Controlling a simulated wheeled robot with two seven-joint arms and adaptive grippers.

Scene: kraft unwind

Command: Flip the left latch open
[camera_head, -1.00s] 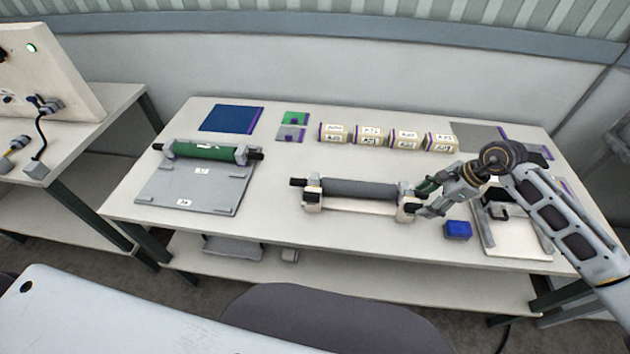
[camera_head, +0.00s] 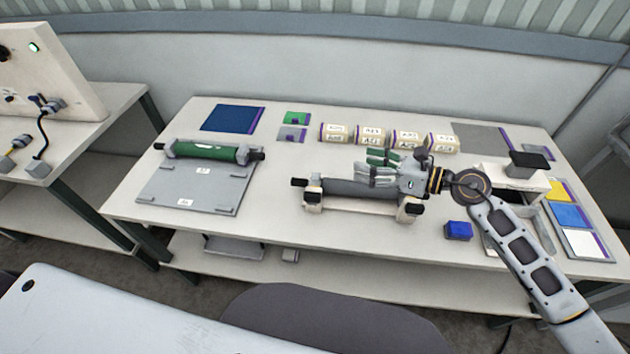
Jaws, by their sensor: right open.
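A dark grey roller (camera_head: 350,187) lies across a cream stand (camera_head: 360,207) at the middle of the table. My right gripper (camera_head: 367,165) is open and empty, above the right half of the roller, with green-padded fingers pointing left. It hides part of the roller, and the left latch is clear of it. My left gripper is out of view.
A green roller (camera_head: 205,151) lies on a grey plate (camera_head: 187,192) at left. Several labelled cream blocks (camera_head: 370,138) stand behind my gripper. A blue block (camera_head: 458,230) lies right of the stand.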

